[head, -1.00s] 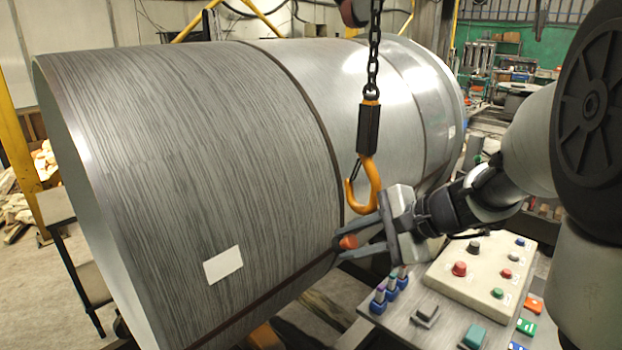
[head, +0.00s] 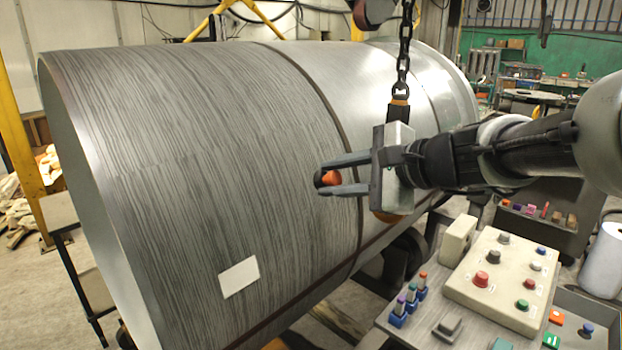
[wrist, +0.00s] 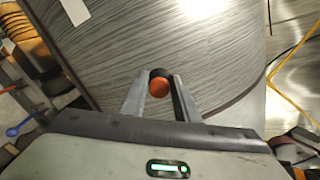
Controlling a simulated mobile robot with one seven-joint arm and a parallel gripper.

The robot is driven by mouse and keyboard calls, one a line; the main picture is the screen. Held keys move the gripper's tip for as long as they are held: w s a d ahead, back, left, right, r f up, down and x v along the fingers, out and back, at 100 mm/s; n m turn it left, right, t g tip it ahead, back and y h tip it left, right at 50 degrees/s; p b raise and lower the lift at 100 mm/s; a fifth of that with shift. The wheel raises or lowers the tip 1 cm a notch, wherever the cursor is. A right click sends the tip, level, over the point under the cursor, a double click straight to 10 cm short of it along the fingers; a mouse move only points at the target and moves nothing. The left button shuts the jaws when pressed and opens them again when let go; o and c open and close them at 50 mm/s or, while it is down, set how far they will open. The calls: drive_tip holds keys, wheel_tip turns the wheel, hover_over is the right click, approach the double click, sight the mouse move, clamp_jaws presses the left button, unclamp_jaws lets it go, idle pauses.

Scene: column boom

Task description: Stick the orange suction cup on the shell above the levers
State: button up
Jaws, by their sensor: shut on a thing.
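The orange suction cup (head: 330,178) is between the fingertips of my gripper (head: 335,177), which is shut on it. Its dark end faces the shell (head: 200,150), a large grey drum with dark bands. The cup is in front of the shell's side, close to a dark band; I cannot tell whether it touches. In the wrist view the cup (wrist: 159,87) sits at the fingertips with the grey shell behind it. The levers (head: 411,295), several small ones with coloured tips on blue bases, stand on the panel below and to the right of the cup.
A chain (head: 404,60) with a hook hangs close behind my gripper, which partly hides it. A control box (head: 500,275) with several buttons stands on the panel at lower right. A white label (head: 239,277) is on the shell.

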sight(323, 179)
drive_tip(key=b+x, duration=0.1)
drive_tip(key=x, duration=0.2)
drive_tip(key=shift+f, duration=0.15)
drive_tip(key=shift+b+x, duration=0.55)
drive_tip(key=shift+x, duration=0.5)
drive_tip(key=shift+w+a, duration=0.2)
drive_tip(key=o, duration=1.1)
drive_tip(key=v, duration=1.7)
drive_tip(key=shift+s+d, duration=0.15)
